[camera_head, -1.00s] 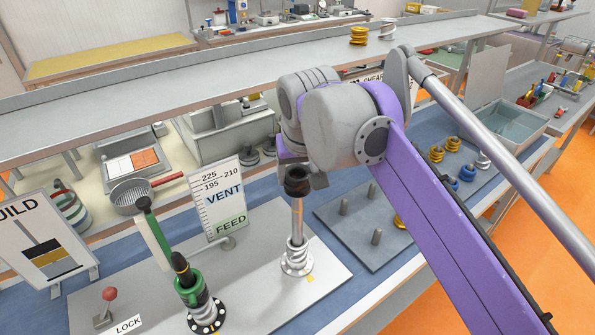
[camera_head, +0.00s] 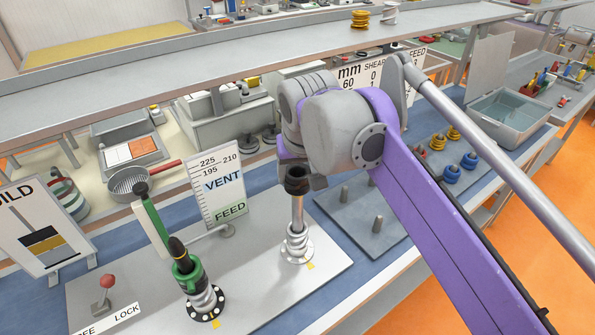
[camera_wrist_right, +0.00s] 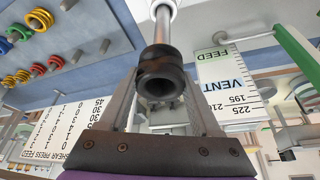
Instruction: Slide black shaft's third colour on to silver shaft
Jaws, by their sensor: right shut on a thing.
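The silver shaft (camera_head: 298,212) stands upright on its plate, with a silver screw piece (camera_head: 297,245) around its foot. My right gripper (camera_wrist_right: 155,90) is shut on a black hollow piece (camera_wrist_right: 161,72) at the shaft's top. The black piece also shows in the head view (camera_head: 297,180). In the wrist view its open bore faces the camera, and the silver shaft (camera_wrist_right: 163,25) runs out beyond it. How deep the shaft sits inside is hidden. The black shaft (camera_head: 178,248) stands to the left, with a green piece (camera_head: 187,273) and a silver piece (camera_head: 205,298) around it. My left gripper is not seen.
A build card (camera_head: 40,235) stands at left. The VENT/FEED sign (camera_head: 222,190) stands behind the silver shaft. A pegged grey plate (camera_head: 360,235) and several yellow and blue rings (camera_head: 453,170) lie to the right.

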